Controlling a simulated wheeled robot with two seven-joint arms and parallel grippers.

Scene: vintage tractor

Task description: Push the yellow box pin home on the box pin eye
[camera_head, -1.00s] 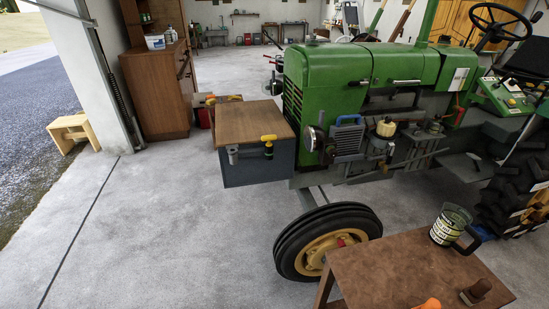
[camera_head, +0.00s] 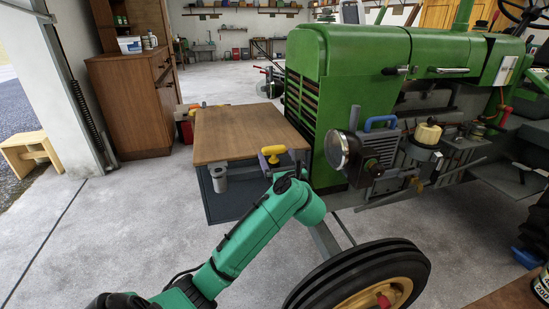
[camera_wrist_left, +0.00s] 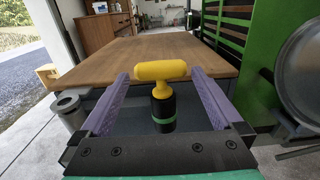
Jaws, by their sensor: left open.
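The yellow box pin has a T-shaped handle (camera_head: 272,151) and stands upright at the front edge of the wooden-topped box. In the left wrist view its yellow handle (camera_wrist_left: 160,69) sits above a black body with a green band (camera_wrist_left: 163,108). The eye below it is hidden, so I cannot tell how deep the pin sits. My left gripper (camera_head: 282,166) is open at the box front. In the left wrist view its two purple fingers (camera_wrist_left: 160,76) stand on either side of the pin, with gaps on both sides. My right gripper is not in view.
The box's wooden top (camera_head: 235,130) is clear behind the pin. A grey tube-like fitting (camera_head: 218,180) is on the box front, left of the pin. The green tractor (camera_head: 365,60) with its round headlamp (camera_head: 337,150) is close on the right. A front wheel (camera_head: 360,285) is below.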

